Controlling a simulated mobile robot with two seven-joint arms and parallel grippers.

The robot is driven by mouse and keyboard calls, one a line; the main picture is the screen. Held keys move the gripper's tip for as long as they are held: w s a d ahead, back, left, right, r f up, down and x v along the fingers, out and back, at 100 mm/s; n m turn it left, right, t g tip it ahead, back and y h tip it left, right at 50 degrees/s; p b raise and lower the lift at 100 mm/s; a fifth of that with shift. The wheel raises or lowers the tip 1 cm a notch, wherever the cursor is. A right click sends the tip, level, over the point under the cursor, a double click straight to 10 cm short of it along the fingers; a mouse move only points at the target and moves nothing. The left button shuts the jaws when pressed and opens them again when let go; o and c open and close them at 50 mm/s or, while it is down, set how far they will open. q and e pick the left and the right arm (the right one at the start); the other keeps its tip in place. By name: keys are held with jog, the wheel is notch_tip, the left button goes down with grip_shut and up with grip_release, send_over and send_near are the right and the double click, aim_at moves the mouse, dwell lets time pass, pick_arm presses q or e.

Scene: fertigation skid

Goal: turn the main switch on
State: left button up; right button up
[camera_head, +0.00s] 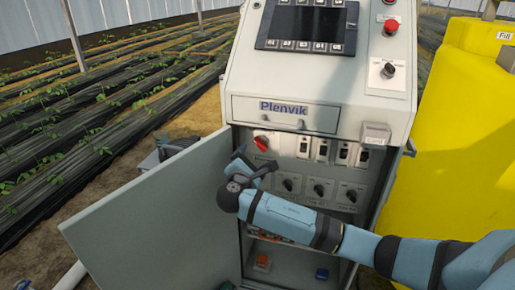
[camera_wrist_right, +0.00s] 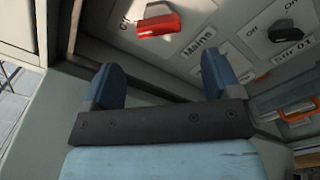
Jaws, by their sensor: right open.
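The main switch (camera_head: 261,144) is a red rotary handle at the upper left inside the open cabinet. In the right wrist view the red handle (camera_wrist_right: 158,25) lies near the top, between partly visible markings, above a label reading "Mains". Its exact setting is hard to read. My right gripper (camera_head: 254,163) is just below and left of the switch in the head view. Its two blue fingers (camera_wrist_right: 160,78) are apart with nothing between them, and the handle is beyond their tips.
The cabinet door (camera_head: 150,215) stands open to the left, close to my right gripper. Black rotary switches (camera_head: 318,190) and breakers (camera_head: 322,150) fill the panel beside the main switch. A closed drawer (camera_head: 284,113) is above. A yellow tank (camera_head: 450,130) stands at right.

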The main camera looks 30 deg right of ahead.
aim_at(258, 146)
jog(key=x, duration=0.8)
jog(key=shift+w+b, duration=0.1)
jog(key=shift+b, duration=0.2)
jog(key=c, duration=0.9)
